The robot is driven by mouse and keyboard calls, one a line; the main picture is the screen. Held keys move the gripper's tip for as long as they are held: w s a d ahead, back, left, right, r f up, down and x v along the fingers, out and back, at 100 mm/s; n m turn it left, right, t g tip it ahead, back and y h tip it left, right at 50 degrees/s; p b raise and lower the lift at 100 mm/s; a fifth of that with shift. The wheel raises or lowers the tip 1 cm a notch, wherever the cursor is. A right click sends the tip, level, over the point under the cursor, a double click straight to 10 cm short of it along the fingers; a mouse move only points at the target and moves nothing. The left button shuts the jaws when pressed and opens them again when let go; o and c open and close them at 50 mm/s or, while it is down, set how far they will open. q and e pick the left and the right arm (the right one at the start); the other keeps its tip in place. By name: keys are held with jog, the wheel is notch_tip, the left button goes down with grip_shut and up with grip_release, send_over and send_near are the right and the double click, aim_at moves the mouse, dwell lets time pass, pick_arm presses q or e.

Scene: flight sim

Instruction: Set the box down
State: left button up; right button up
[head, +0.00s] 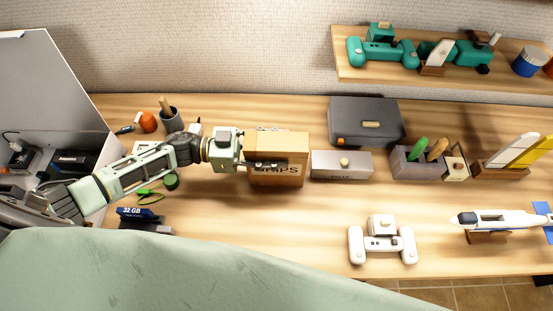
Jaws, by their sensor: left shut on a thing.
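A brown cardboard box (291,146) with dark lettering on its front is in the middle of the head view, over the wooden desk (290,225). My left arm comes in from the left, and my left gripper (262,163) is shut on the box at its left and front side. The fingers cover part of the lettering. I cannot tell whether the underside of the box touches the desk. My right gripper is not in view.
A small grey box (341,166) stands close to the right of the box. Behind it is a dark grey case (365,123). A white controller (382,243) and a model plane (497,221) stand in front. The desk in front of the box is clear.

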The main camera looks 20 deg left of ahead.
pick_arm(q)
jog(key=c, duration=0.6)
jog(key=shift+r, duration=0.2)
grip_shut()
